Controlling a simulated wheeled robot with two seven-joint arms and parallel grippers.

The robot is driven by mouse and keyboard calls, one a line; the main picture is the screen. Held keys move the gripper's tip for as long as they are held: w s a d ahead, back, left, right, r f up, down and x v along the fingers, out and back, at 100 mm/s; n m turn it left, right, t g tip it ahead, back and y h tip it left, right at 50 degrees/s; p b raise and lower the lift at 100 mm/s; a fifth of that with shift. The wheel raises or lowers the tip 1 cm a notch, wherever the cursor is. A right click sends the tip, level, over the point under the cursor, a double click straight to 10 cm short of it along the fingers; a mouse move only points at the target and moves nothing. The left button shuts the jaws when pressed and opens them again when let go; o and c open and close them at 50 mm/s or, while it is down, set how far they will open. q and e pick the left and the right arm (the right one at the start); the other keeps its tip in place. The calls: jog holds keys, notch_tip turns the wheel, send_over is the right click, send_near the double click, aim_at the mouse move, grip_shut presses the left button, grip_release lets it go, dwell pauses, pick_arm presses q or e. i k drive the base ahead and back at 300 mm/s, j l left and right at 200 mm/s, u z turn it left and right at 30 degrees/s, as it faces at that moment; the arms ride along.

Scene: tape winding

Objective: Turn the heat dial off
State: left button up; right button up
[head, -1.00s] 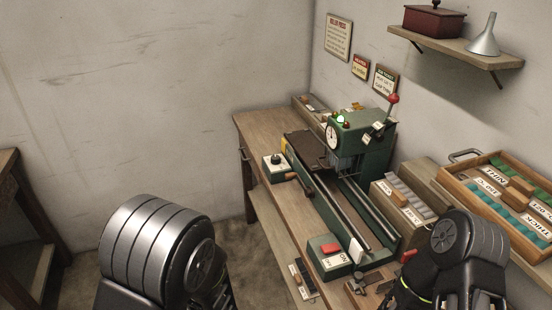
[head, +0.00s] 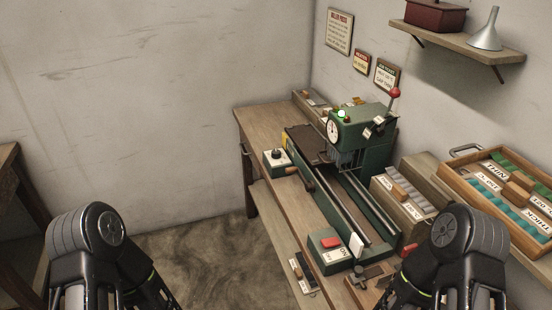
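The heat dial appears to be the dark knob on a small white-topped box (head: 277,160) on the workbench, left of the green machine (head: 360,135). Its pointer setting is too small to read. A green lamp (head: 341,115) glows on top of the machine beside a white round gauge (head: 333,131). My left arm shows at the lower left, away from the bench, and its gripper is out of the frame. My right arm shows at the lower right, in front of the bench's near end, and its gripper is not visible either.
A green box with a red button (head: 330,243) sits at the bench's near end. A wooden tray of labelled strips (head: 505,190) and a strip holder (head: 405,197) stand to the right. A wall shelf (head: 455,45) holds a red box and funnel. Open floor lies left of the bench.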

aim_at(275, 154)
jog(key=i+j, duration=0.25)
jog(key=j, duration=0.15)
jog(key=i+j, duration=0.25)
jog(key=j, duration=0.15)
jog(key=i+j, duration=0.25)
jog(key=j, duration=0.2)
jog(key=i+j, duration=0.25)
jog(key=j, duration=0.15)
jog(key=i+j, duration=0.25)
jog(key=j, duration=0.15)
jog(key=i+j, duration=0.25)
jog(key=j, duration=0.15)
jog(key=z, duration=2.4)
